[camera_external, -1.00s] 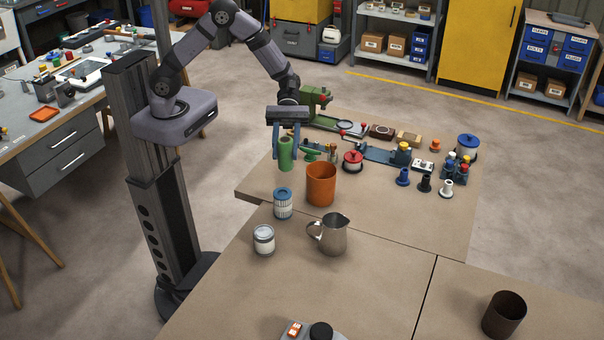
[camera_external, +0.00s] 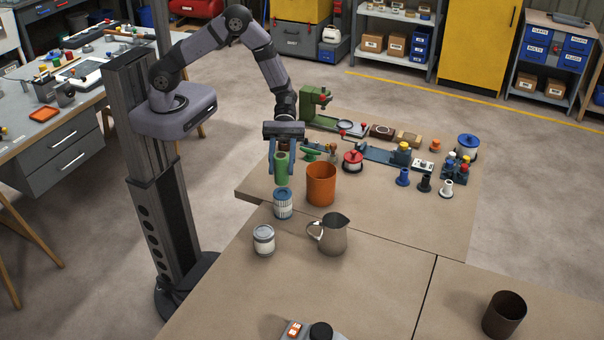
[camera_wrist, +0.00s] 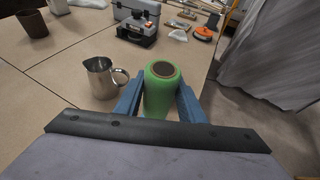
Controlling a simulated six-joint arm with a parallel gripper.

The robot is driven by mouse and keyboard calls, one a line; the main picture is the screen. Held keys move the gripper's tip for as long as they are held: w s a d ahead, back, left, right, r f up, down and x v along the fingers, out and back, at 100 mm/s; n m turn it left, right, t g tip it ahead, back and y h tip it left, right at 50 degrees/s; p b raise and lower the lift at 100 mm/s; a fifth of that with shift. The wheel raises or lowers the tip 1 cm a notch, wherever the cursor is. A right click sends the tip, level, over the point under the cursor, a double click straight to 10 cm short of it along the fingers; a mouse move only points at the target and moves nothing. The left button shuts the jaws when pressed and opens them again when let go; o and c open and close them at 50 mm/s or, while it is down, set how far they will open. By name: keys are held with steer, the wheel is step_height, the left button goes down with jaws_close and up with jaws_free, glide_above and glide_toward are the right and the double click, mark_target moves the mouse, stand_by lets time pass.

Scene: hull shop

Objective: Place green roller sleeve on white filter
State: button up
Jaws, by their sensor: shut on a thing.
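The green roller sleeve (camera_external: 282,171) is upright between the blue fingers of my gripper (camera_external: 282,168), which is shut on it. The sleeve (camera_wrist: 159,92) also shows in the wrist view, its dark round bore facing up, with a blue finger on each side. The white filter (camera_external: 283,208), a ribbed cylinder with blue ends, stands upright on the table. The sleeve's lower end is right over the filter's top in the external view; I cannot tell whether they touch. The filter is hidden in the wrist view.
An orange cup (camera_external: 321,186) stands close to the right of the filter. A white tin (camera_external: 264,240) and a metal jug (camera_external: 331,236) stand nearer the camera. Several tools and spools fill the back of the table. The front table is mostly clear.

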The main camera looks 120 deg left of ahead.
mark_target(282, 176)
steer(key=shift+f+p, duration=0.55)
steer(key=shift+f, duration=1.55)
steer(key=shift+f, duration=0.1)
steer(key=shift+f, duration=0.15)
steer(key=o, duration=1)
